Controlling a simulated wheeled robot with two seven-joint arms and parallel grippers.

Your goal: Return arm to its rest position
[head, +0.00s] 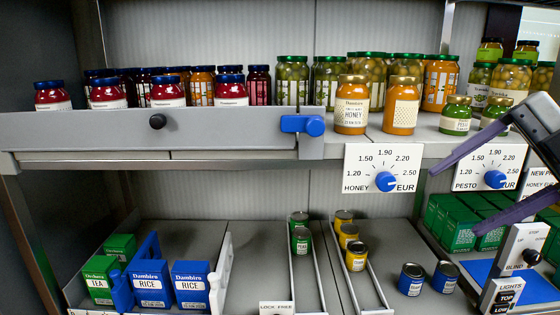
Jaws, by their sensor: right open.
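My right gripper (453,202) reaches in from the right edge with its two long dark purple-grey fingers spread wide apart and nothing between them. I cannot tell whether the fingers touch anything. My left gripper is not in view.
The upper shelf holds jars, with honey jars (352,104) near the middle and a drawer-like front (90,135) at left. Price dials hang below. The lower shelf holds tea and rice boxes (190,285), cans (356,256) and, at right, switch panels (522,247).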

